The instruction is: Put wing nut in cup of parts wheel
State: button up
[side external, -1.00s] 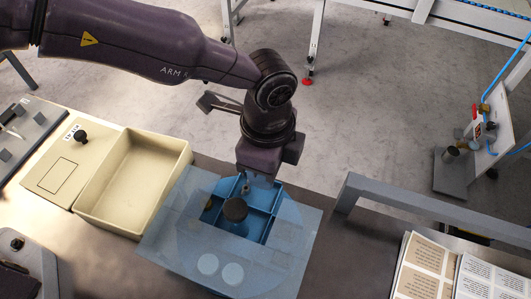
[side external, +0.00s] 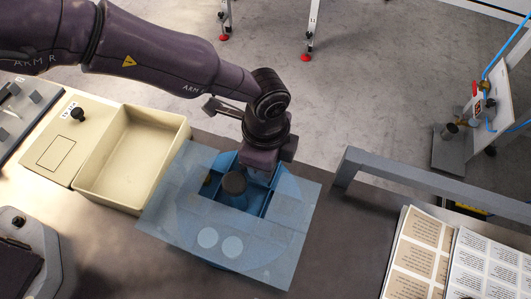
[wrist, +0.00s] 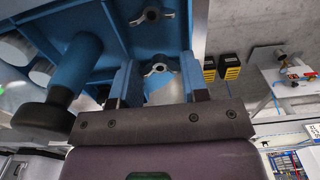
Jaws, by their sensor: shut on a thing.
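The blue parts wheel (side external: 271,201) shows its cups through an opening in a see-through blue cover (side external: 160,222). A dark knob (side external: 234,183) stands at its middle. My gripper (side external: 257,180) is low over the opening, behind and right of the knob, with its fingertips hidden there. The exact finger contact is unclear. Another wing nut (wrist: 151,15) rests on blue surface farther up. The knob (wrist: 40,120) is at left.
A cream bin (side external: 135,160) stands left of the wheel, beside a cream lidded box (side external: 58,150). A grey rail (side external: 430,198) and printed sheets (side external: 418,260) are on the right. The dark bench between the cover and sheets is clear.

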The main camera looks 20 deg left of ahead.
jog(key=o, duration=1)
jog(key=shift+r, duration=0.1)
notch_tip(320, 180, up, 13)
jog(key=shift+f, duration=0.1)
